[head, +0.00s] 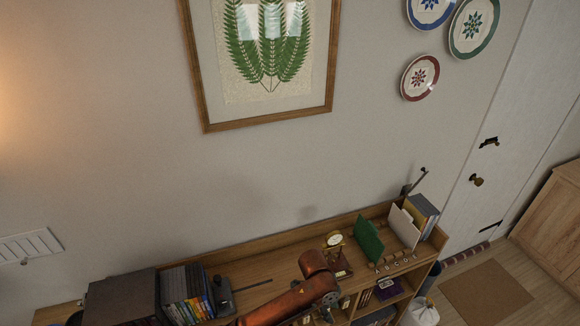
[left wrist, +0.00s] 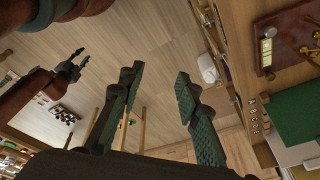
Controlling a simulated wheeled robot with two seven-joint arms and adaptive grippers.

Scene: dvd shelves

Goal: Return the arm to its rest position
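My left gripper (left wrist: 158,78) shows in the left wrist view with its two green-padded fingers apart and nothing between them. Wooden floor lies behind the gap. In the head view a red-brown link of my arm (head: 313,275) rises from the bottom edge, in front of the shelf; the fingers cannot be made out there. My right gripper (left wrist: 76,66) shows small at the left of the left wrist view, at the end of a red-brown arm. Its dark fingers look spread and empty. The right gripper does not show in the head view.
The wooden shelf (head: 280,258) holds a gold clock (head: 334,240), a green divider (head: 369,240), a white divider (head: 404,227) and a row of DVD cases (head: 187,300). A framed fern picture (head: 262,112) and plates hang on the wall. Floor (left wrist: 150,40) is open beside the shelf.

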